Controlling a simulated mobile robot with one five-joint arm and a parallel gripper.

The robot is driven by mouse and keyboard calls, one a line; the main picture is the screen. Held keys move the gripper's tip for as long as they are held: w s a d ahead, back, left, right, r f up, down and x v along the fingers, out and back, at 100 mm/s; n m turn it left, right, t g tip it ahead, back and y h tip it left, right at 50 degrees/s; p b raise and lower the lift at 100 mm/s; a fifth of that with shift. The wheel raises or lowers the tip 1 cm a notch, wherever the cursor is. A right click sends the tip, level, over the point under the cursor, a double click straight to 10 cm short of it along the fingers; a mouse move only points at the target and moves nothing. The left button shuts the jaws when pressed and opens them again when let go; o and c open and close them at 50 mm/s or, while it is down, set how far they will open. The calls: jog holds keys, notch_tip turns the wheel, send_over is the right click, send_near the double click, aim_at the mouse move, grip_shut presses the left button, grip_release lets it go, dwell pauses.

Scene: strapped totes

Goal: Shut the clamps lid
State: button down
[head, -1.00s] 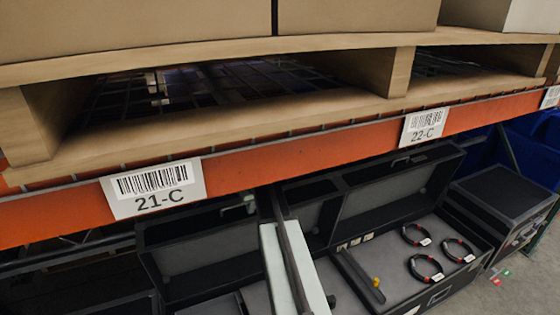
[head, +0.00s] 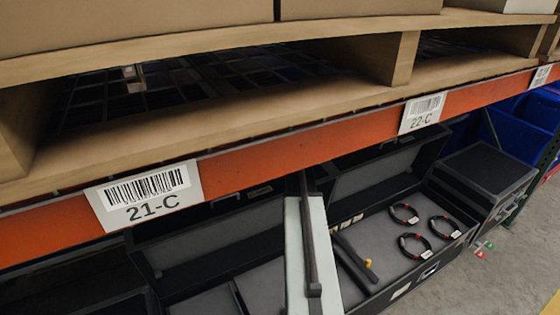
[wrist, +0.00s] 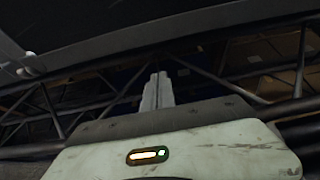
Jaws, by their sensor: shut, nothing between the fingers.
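Two dark cases with raised lids sit under the shelf in the head view. The right case (head: 428,270) stands open, its grey-lined lid (head: 378,172) leaning back and partly behind the orange beam. It holds several black cable loops with red marks. The left case's lid (head: 225,240) is also raised; its floor shows little. I cannot tell which case is the clamps one. My gripper (wrist: 158,88) is shut and empty in the wrist view, near dark metal lattice bars. In the head view my pale arm crosses between the two cases; its fingertips are not clear there.
An orange beam (head: 260,160) with a wooden pallet (head: 240,110) and boxes above overhangs the cases. A closed dark case (head: 487,180) and blue bins (head: 535,110) stand at right. Floor is free at lower right. A dark panel (wrist: 110,20) spans the wrist view's top.

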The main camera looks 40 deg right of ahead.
jog(key=a+b+x, duration=0.1)
jog(key=b+x, duration=0.2)
jog(key=x, duration=0.2)
jog(key=s, duration=0.4)
jog(key=shift+s+a+r+p, duration=0.1)
jog(key=shift+s+r+p, duration=0.1)
jog(key=shift+p, duration=0.15)
jog(key=shift+a, duration=0.2)
